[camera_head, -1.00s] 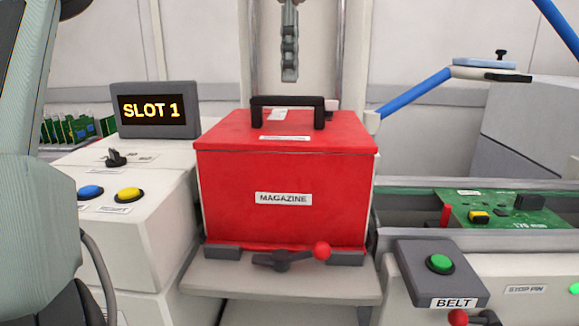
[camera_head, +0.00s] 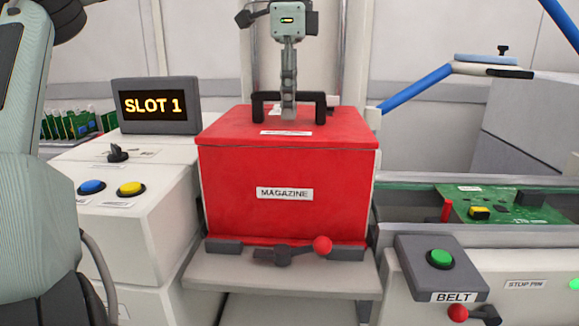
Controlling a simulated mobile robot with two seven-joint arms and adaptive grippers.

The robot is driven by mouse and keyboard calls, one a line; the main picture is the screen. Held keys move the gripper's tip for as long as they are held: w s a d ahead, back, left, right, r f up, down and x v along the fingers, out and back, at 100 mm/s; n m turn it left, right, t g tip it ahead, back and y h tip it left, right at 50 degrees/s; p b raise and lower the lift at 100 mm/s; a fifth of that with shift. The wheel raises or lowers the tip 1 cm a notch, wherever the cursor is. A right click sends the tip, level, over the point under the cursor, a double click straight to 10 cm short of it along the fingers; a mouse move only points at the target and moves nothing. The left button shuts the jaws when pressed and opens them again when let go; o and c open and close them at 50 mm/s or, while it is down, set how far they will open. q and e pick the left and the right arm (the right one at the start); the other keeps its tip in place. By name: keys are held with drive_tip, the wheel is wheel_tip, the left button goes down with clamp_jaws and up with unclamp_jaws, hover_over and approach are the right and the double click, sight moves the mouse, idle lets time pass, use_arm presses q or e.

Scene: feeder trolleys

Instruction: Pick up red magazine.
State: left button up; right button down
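The red magazine (camera_head: 284,213) is a box with a lid and a white "MAGAZINE" label, upright on a grey shelf (camera_head: 281,277). Its black handle (camera_head: 263,108) stands up from the lid. My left gripper (camera_head: 289,110) points straight down at the middle of the handle, seen edge-on. Its near finger crosses in front of the handle's top bar, and the tip reaches just below it. The other finger is hidden, so I cannot tell whether the gripper has closed on the handle. My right gripper is not in view.
A lever with a red knob (camera_head: 322,244) sits at the magazine's front foot. A "SLOT 1" display (camera_head: 155,106) and blue and yellow buttons stand left. A belt with a green circuit board (camera_head: 500,206) and a "BELT" button box (camera_head: 440,262) stand right.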

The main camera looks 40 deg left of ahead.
use_arm(q)
clamp_jaws()
drive_tip(key=shift+w+r, duration=0.1)
drive_tip(key=shift+r, duration=0.1)
drive_tip(key=shift+r, duration=0.1)
drive_tip(key=shift+r, duration=0.25)
wheel_tip(320, 180, up, 9)
drive_tip(key=shift+r, duration=0.15)
idle(0.4)
drive_tip(key=s+d, duration=0.9)
drive_tip(key=s, duration=0.2)
drive_tip(key=shift+s+d, duration=0.25)
drive_tip(key=shift+d, duration=0.05)
idle(1.4)
